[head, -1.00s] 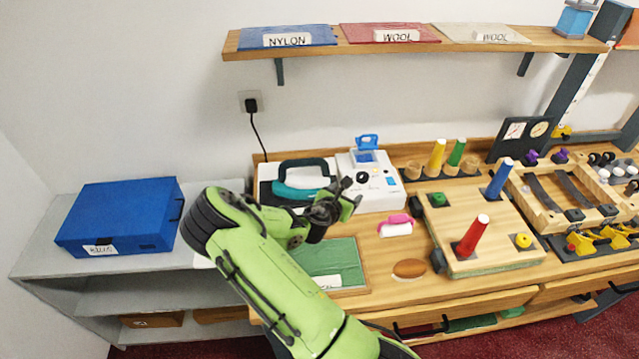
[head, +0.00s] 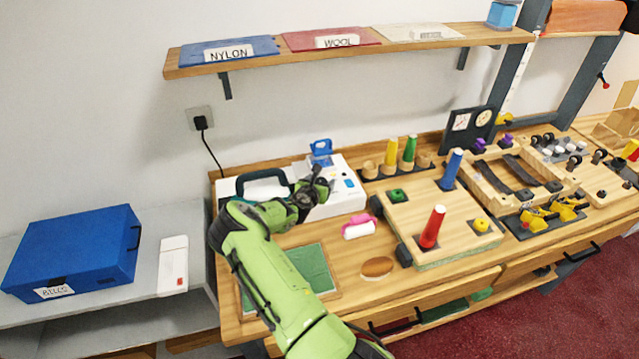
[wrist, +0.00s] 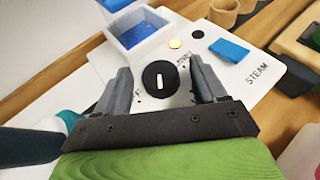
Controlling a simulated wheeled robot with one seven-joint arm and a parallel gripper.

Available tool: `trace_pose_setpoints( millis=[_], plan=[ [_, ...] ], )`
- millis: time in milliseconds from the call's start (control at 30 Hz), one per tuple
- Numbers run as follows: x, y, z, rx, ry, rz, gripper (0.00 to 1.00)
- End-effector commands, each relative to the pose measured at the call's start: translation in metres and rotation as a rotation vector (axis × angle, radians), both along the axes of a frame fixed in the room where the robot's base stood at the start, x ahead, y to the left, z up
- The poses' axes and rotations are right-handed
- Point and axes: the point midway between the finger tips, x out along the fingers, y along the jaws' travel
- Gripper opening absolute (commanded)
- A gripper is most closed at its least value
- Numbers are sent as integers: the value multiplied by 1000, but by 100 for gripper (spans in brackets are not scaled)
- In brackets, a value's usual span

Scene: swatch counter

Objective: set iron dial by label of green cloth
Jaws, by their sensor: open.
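In the wrist view, my gripper (wrist: 170,85) is open, with its two grey fingers on either side of a round black dial (wrist: 160,80) with a white mark. The dial sits on a white panel (wrist: 215,85) with the word STEAM; another printed label is partly hidden by a finger. In the head view, my gripper (head: 318,190) is over the white iron station (head: 345,200). The iron's dark green handle (head: 262,176) shows to its left. The green cloth (head: 310,266) lies in a wooden frame on the counter, partly behind my arm; its label is hidden.
A blue lidded water tank (wrist: 138,30) and a blue button (wrist: 229,50) are on the panel. A pink-handled roller (head: 358,226) and a wooden board with cones (head: 440,215) stand to the right. Blue, red and cream cloths lie on the shelf (head: 350,50).

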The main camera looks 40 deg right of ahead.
Motion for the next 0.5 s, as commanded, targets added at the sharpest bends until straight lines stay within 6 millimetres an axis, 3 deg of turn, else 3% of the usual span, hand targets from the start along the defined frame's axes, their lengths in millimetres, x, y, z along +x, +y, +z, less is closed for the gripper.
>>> trace_pose_setpoints(
  millis=[233,500],
  plan=[
    [1,0,0,0,0,1,69],
    [1,0,0,1,-1,1,28]
  ],
)
